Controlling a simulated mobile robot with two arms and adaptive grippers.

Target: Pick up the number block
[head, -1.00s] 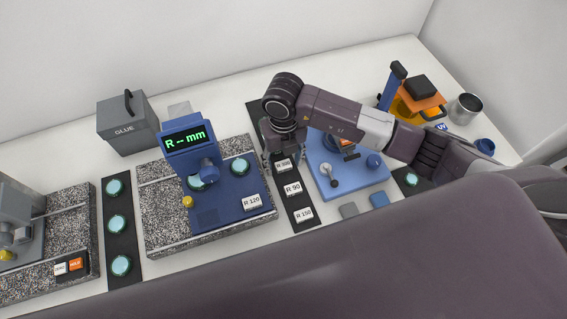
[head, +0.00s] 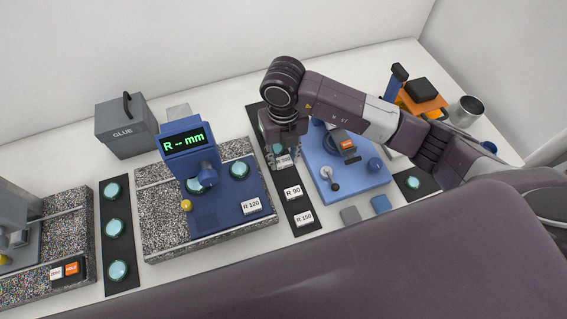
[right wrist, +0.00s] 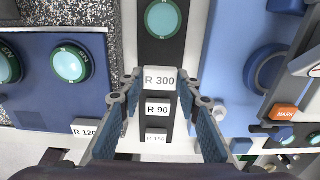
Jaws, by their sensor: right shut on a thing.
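The white number block labelled R 300 (right wrist: 160,80) sits between the fingertips of my right gripper (right wrist: 153,86) in the right wrist view. In the head view my right gripper (head: 284,158) points down at the dark strip, shut on this block, which is partly hidden by the fingers. Whether the block is clear of the strip is hard to tell. The R 90 block (head: 293,192) and the R 150 block (head: 304,218) stand on the strip nearer to me. The R 120 block (head: 252,206) sits on the blue gauge base. My left gripper is out of view.
A blue gauge (head: 187,143) reading "R -- mm" stands on a speckled slab (head: 160,235) left of the strip. A light blue fixture (head: 345,190) is close on the right. A grey GLUE box (head: 125,127) stands at the back. Teal discs (head: 116,229) lie on another dark strip.

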